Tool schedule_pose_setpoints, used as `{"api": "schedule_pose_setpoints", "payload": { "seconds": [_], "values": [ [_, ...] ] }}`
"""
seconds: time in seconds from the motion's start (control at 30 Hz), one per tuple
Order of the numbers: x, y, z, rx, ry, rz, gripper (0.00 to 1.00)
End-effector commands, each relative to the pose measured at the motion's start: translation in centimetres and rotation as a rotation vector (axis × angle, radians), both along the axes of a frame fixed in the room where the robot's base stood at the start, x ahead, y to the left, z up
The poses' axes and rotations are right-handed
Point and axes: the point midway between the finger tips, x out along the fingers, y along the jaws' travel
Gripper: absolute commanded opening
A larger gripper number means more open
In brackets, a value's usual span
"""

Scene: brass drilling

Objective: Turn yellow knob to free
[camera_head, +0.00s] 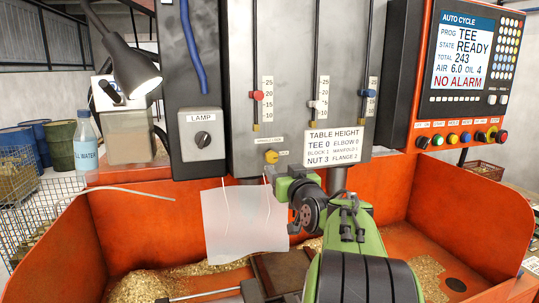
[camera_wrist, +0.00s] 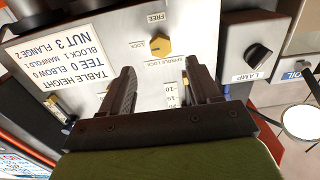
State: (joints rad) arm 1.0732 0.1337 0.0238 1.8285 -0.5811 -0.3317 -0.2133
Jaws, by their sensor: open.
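The yellow knob (camera_head: 271,157) sits on the grey machine panel below the "SPINDLE LOCK" label. In the wrist view the yellow knob (camera_wrist: 160,45) lies just beyond and between my fingertips, with "FREE" and "LOCK" marked around it. A pale mark on the knob seems to face the LOCK side, but it is small. My gripper (camera_wrist: 158,66) is open, its two dark fingers spread wider than the knob with nothing between them. In the head view my gripper (camera_head: 281,186) is just below and right of the knob, its fingers barely visible.
The lamp switch (camera_head: 202,139) is left of the knob. A table-height sign (camera_head: 336,146) is close on the right. A translucent sheet (camera_head: 243,218) hangs below, beside my arm. Sliders with red, white and blue handles stand above. The button panel (camera_head: 462,137) is far right.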

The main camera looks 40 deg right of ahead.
Motion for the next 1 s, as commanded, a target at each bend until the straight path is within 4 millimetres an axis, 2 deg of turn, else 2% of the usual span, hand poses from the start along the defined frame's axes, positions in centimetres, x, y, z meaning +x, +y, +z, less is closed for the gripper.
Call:
{"api": "schedule_pose_setpoints", "payload": {
  "seconds": [0.1, 0.3, 0.43, 0.7, 1.0],
  "values": [
    [2.8, -1.4, 0.5, 0.003, 0.001, 0.004, 0.62],
    [6.4, -3.4, 0.5, 0.002, 0.001, 0.002, 0.62],
    [7.4, -4.0, 0.3, 0.000, 0.001, 0.001, 0.62],
    [7.5, -4.1, 0.1, 0.000, 0.001, 0.000, 0.60],
    [7.5, -4.1, 0.1, 0.000, 0.001, 0.000, 0.14]
  ]
}}
